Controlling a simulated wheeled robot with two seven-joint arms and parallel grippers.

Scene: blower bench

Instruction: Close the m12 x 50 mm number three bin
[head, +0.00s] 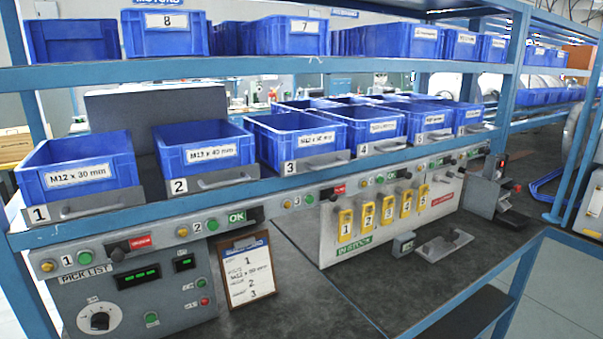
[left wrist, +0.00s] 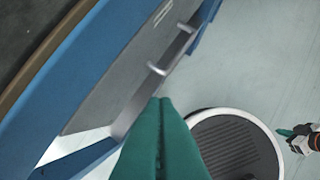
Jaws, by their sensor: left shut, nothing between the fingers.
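The number three bin (head: 290,135) is a blue open-topped bin with an M12 x 50 mm label, in the middle of the shelf row in the head view. It sits behind a grey front (head: 318,163) with a "3" and a handle. I cannot tell how far it stands out from its neighbours. My left gripper (left wrist: 165,100) shows only in the left wrist view, with green fingers shut and empty. A grey panel with a metal bar handle (left wrist: 172,52) lies beyond its tips. My right gripper (left wrist: 286,132) shows small at the right edge; its finger gap is unclear.
Blue bins one (head: 85,165), two (head: 205,150) and four (head: 365,125) stand in the same row. A blue shelf rail (head: 150,215) runs below them. A control panel (head: 130,290) and clipboard (head: 248,270) are lower. A dark worktop (head: 310,300) has clear room.

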